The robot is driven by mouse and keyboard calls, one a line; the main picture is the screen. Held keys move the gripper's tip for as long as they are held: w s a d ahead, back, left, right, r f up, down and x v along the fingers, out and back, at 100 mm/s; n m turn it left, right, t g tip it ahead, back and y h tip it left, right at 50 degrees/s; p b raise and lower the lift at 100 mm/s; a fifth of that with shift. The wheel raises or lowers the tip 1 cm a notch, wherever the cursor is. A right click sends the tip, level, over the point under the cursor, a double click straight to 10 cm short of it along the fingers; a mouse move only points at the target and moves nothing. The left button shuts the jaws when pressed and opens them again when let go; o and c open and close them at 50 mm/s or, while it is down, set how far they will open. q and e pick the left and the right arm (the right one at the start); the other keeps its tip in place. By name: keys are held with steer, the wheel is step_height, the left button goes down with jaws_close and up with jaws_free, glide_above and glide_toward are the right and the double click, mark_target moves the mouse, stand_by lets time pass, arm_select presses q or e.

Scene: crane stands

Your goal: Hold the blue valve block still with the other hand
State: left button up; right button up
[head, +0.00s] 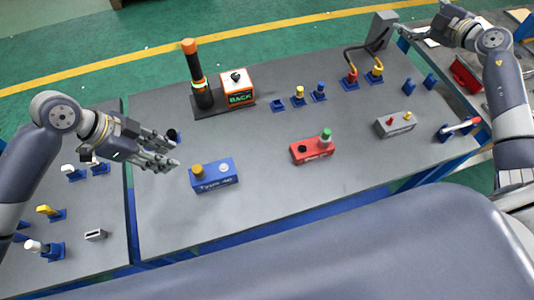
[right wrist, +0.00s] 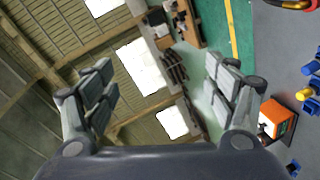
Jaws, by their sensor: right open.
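The blue valve block (head: 214,179) sits on the grey table, with a yellow knob and a light round knob on top and lettering on its front. My left gripper (head: 174,153) is just left of and behind the block, apart from it, with its fingers spread and nothing between them. My right gripper (right wrist: 160,90) is open and empty in the right wrist view. In the head view the right arm reaches in at the upper right, far from the block. The block does not show in the right wrist view.
A red block (head: 312,151) and a grey block (head: 395,124) stand to the right. An orange-white box (head: 237,87) and a black-orange post (head: 199,80) stand behind. A second table (head: 75,260) is at the left. The tabletop in front of the blocks is clear.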

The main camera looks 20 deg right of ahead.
steer(key=a+f+g+y, duration=0.3)
steer(key=a+f+y, duration=0.1)
steer(key=a+f, duration=0.75)
steer(key=g+y, duration=0.7)
steer(key=g, duration=0.2)
glide_toward(227, 166)
steer(key=x, duration=0.8)
steer(key=shift+a, duration=0.3)
steer(key=c, duration=1.8)
